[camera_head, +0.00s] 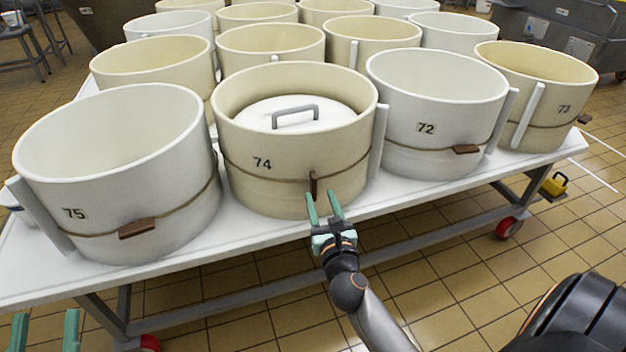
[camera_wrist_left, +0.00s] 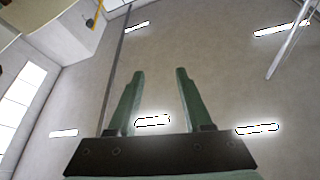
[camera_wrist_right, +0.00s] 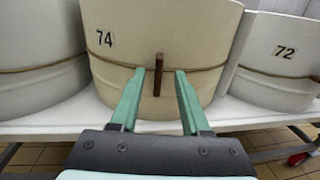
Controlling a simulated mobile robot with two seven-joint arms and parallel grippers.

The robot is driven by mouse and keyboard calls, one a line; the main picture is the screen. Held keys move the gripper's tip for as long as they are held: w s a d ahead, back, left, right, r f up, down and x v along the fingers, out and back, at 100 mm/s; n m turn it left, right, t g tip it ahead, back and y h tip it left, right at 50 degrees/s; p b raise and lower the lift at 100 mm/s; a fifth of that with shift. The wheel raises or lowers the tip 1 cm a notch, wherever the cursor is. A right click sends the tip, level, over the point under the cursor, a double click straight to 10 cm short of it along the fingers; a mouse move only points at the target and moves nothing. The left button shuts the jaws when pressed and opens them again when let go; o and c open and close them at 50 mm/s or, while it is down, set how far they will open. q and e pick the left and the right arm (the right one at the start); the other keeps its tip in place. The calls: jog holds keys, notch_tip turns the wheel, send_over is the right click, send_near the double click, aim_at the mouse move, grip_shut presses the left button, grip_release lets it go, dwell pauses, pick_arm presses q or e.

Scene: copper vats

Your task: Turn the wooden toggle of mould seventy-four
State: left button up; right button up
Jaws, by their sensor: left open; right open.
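Mould seventy-four (camera_head: 240,187) is a cream round tub on the white table, with a white lid with a grey handle (camera_head: 295,112) sunk inside it. A cord runs round it, and its brown wooden toggle (camera_head: 313,184) stands upright at the front. In the right wrist view the toggle (camera_wrist_right: 158,75) is upright just beyond and between the fingertips. My right gripper (camera_head: 325,200) is open and empty, pointing at the toggle; I cannot tell if it touches. My left gripper (camera_head: 45,330) is open and empty at the lower left; its wrist view shows the fingers (camera_wrist_left: 158,85) against the ceiling.
Mould 75 (camera_head: 130,190) stands left, mould 72 (camera_head: 437,110) and mould 73 (camera_head: 530,95) right; the toggles on these three lie roughly level. More moulds stand behind. The white table's front edge (camera_head: 240,238) lies below the moulds. Tiled floor is open in front.

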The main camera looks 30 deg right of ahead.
aim_at(315, 182)
jog(key=x, duration=0.5)
jog(key=shift+w+b, duration=0.3)
pick_arm(q)
jog(key=shift+s+d+r+m+t+h, duration=0.15)
jog(key=shift+s+r+m+h, duration=0.2)
jog(key=shift+r, duration=0.25)
jog(key=shift+s+r+m+t+h, duration=0.25)
jog(key=shift+r+h, duration=0.15)
jog(key=shift+r, duration=0.25)
jog(key=shift+s+d+r+m+t+h, duration=0.1)
jog(key=shift+s+r+m+h, duration=0.25)
jog(key=shift+r, duration=0.25)
pick_arm(e)
jog(key=shift+w+d, duration=0.25)
jog(key=shift+w, duration=0.3)
jog(key=shift+c, duration=0.3)
grip_shut()
